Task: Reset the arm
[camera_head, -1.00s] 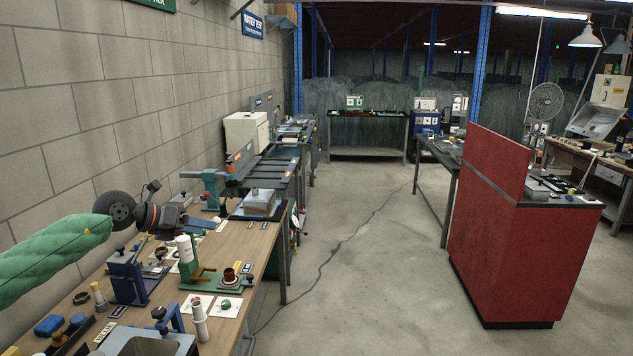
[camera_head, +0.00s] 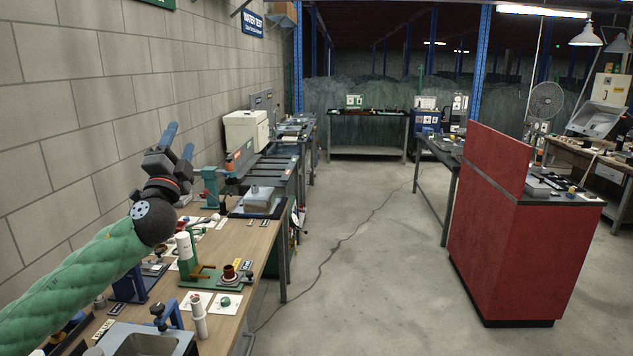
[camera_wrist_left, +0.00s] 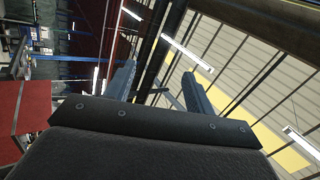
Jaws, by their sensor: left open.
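My left arm, in a green padded sleeve, comes in from the lower left of the head view. My left gripper (camera_head: 178,142) is raised above the workbench (camera_head: 262,236) in front of the block wall. Its two blue-grey fingers point up and stand apart, with nothing between them. In the left wrist view the gripper (camera_wrist_left: 158,88) shows both fingers spread and empty against the ceiling and lamps. My right gripper is not in view.
The bench below holds a green fixture (camera_head: 222,280), a white cylinder (camera_head: 184,246), a metal sink (camera_head: 150,343) and several small parts. A red cabinet (camera_head: 510,240) stands at right.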

